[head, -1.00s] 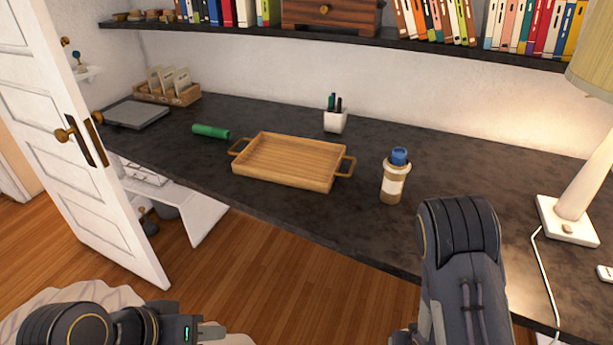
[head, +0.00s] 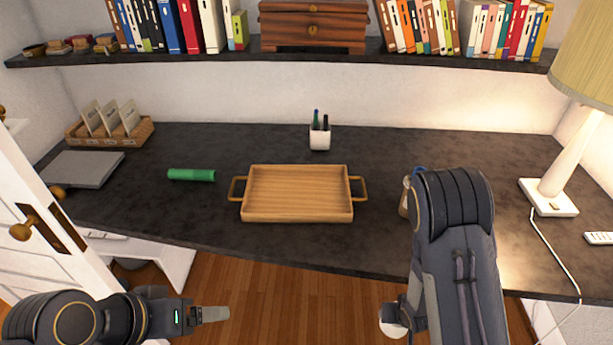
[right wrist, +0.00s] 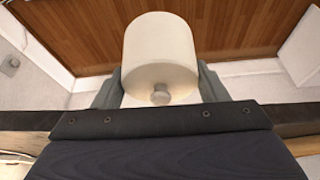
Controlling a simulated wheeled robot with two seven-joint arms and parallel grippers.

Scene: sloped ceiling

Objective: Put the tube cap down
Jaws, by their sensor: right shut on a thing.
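The tube cap (right wrist: 160,55) is a white cylinder with a small knob on the end facing the camera. My right gripper (right wrist: 158,86) is shut on it, one finger on each side. In the head view the white cap (head: 391,325) shows partly, low in front of the desk edge and above the floor, beside my right arm. My left gripper (head: 212,314) is in front of the desk at the lower left, and nothing shows in it. Its finger gap is not clear.
The dark desk (head: 300,240) holds a wooden tray (head: 297,193), a green cylinder (head: 191,175), a pen cup (head: 320,136), a grey slab (head: 84,169) and a lamp (head: 550,197). A bottle (head: 405,197) is mostly hidden behind my right arm. Bare desktop surrounds the tray.

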